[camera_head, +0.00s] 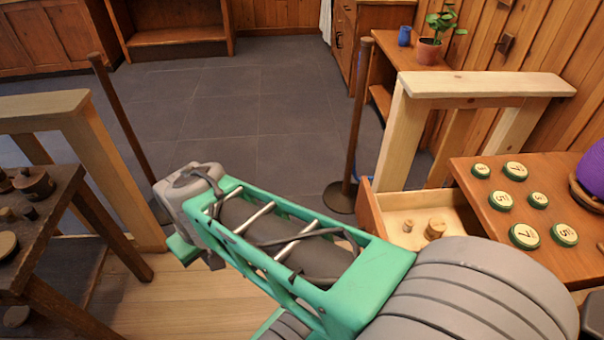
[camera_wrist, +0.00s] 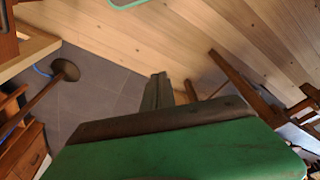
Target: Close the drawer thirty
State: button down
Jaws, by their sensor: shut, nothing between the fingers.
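An open drawer (camera_head: 397,212) juts out leftward from the wooden table at the right in the head view. Its pale inside holds two small turned wooden pieces, and its brown front panel faces left. No number can be read on it, and my arm hides its near part. My gripper (camera_wrist: 158,88) shows in the wrist view with its dark fingers shut and empty, above the floor. In the head view the fingers are mostly hidden behind the arm, left of the drawer and apart from it.
Several green-rimmed numbered discs (camera_head: 524,236) and a purple object (camera_head: 592,172) are on the right table (camera_head: 480,215). A pale wooden trestle (camera_head: 485,86) stands behind the drawer. A dark post (camera_head: 357,120) stands left of it. A workbench (camera_head: 60,215) is at left. Grey floor is clear beyond.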

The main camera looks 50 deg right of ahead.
jog(key=w+d+m+h, duration=0.1)
jog(key=w+d+m, duration=0.15)
jog(key=d, duration=0.55)
jog(key=m+g+h+b, duration=0.1)
jog(key=m+g+h, duration=0.2)
jog(key=m+h, duration=0.35)
send_near(359, 191)
jog(key=w+a+r, duration=0.3)
jog(key=a+r, duration=0.1)
jog(key=a, duration=0.1)
jog(key=shift+m+y, duration=0.25)
jog(key=shift+m, duration=0.15)
jog(key=shift+s+d+f+b, duration=0.2)
jog(key=shift+s+d+f, duration=0.35)
jog(key=shift+d+f, duration=0.75)
jog(key=shift+s+d+f+b, duration=0.25)
jog(key=shift+s+d+f, duration=0.3)
jog(key=shift+d+f, duration=0.65)
jog(key=shift+s+d+f+b, duration=0.2)
jog(key=shift+s+d+f, duration=0.35)
jog(key=shift+d+f, duration=0.75)
jog(key=shift+d+r, duration=0.25)
jog(key=shift+d, duration=0.05)
